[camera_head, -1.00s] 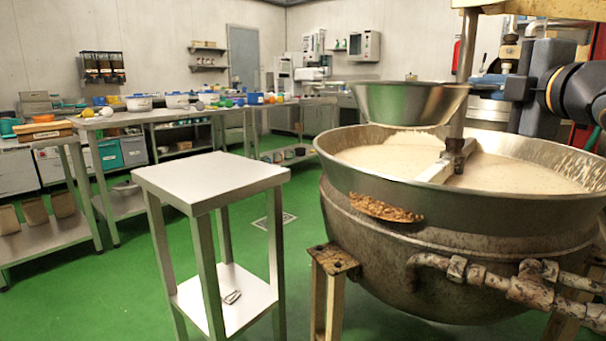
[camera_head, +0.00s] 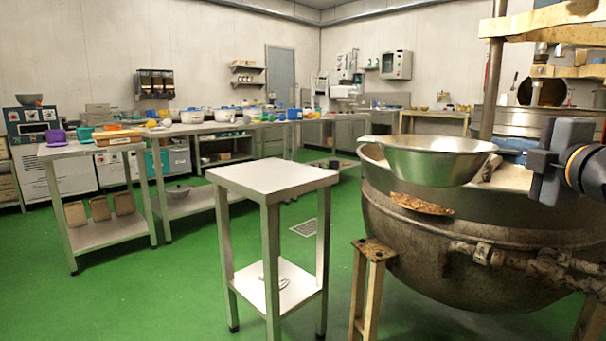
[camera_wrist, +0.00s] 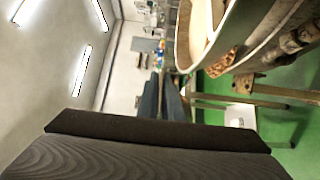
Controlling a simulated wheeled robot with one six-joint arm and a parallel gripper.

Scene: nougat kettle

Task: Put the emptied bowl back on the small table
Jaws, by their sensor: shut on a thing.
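The shiny metal bowl (camera_head: 425,165) is upright in the head view, in the air at the kettle's rim. No contents can be seen in it from this angle. My gripper (camera_head: 532,163), dark grey, is at the bowl's right side and shut on it; the exact grip at the rim is hard to make out.
Loaded workbenches (camera_head: 95,147) line the back left. Green floor is clear left of the table.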

